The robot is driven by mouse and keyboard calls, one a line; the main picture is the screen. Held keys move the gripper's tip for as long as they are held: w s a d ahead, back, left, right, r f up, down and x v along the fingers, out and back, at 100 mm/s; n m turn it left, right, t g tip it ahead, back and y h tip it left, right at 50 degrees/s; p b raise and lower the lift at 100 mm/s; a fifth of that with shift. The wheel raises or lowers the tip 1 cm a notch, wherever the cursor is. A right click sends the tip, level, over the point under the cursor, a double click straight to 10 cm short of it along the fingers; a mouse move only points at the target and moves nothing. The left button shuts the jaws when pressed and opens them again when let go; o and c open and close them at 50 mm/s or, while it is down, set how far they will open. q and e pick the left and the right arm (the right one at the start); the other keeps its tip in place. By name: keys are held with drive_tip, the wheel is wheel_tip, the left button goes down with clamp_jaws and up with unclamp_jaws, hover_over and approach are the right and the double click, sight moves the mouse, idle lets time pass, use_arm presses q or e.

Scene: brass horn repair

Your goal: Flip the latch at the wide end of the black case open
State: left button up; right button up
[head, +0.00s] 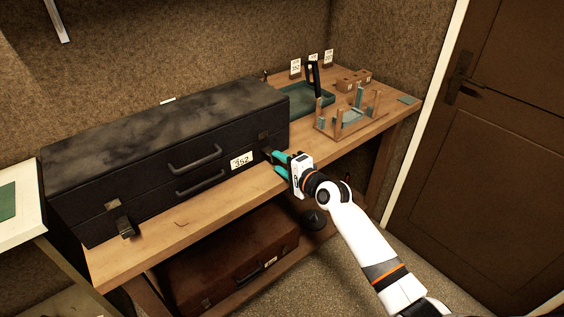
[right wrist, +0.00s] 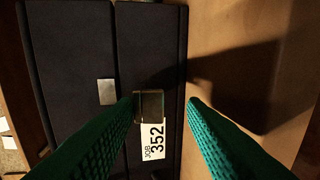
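The long black case (head: 150,150) lies shut on the wooden bench. Its front has two handles and a latch near each end. The left latch (head: 126,228) juts out below its plate. The right latch is mostly hidden by my right gripper in the head view, with its plate (head: 263,135) showing. In the right wrist view, the right latch's metal piece (right wrist: 149,105) sits below a separate plate (right wrist: 107,92) on the lid. My right gripper (head: 271,161) is open at this latch, one teal fingertip overlapping its edge; contact cannot be told. My left gripper is out of view.
A "JOB 352" label (head: 242,160) is beside the right latch. A green tray (head: 306,101) and a wooden rack (head: 350,125) stand on the bench to the right. A brown case (head: 225,262) lies below. The bench's front strip is mostly clear.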

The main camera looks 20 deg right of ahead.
drive_tip(key=shift+r, duration=0.15)
drive_tip(key=shift+s, duration=0.1)
drive_tip(key=v, duration=1.1)
drive_tip(key=shift+s+d, duration=0.15)
drive_tip(key=shift+s, duration=0.2)
drive_tip(key=s+d+f+n+g+h, duration=0.15)
drive_tip(key=s+f, duration=0.25)
drive_tip(key=f, duration=0.8)
drive_tip(key=s+f+n+g+h, duration=0.1)
drive_tip(key=s+f+n+g, duration=0.2)
drive_tip(key=f, duration=0.8)
drive_tip(key=s+d+f+n+g+h, duration=0.15)
drive_tip(key=s+f, duration=0.25)
drive_tip(key=f, duration=0.8)
drive_tip(key=s+a+f+n+g, duration=0.1)
drive_tip(key=s+f, duration=0.5)
drive_tip(key=s, duration=0.6)
drive_tip(key=s+a+f+n+g+h, duration=0.1)
drive_tip(key=s+f+n+g, duration=0.3)
drive_tip(key=s, duration=0.8)
drive_tip(key=s+a+f+n+g, duration=0.2)
drive_tip(key=s+f+n, duration=0.3)
drive_tip(key=s+f, duration=0.5)
drive_tip(key=s+g, duration=0.1)
drive_tip(key=s, duration=0.1)
drive_tip(key=shift+s+a+f+n, duration=0.25)
drive_tip(key=shift+s+a+n, duration=0.05)
drive_tip(key=shift+s+a, duration=0.05)
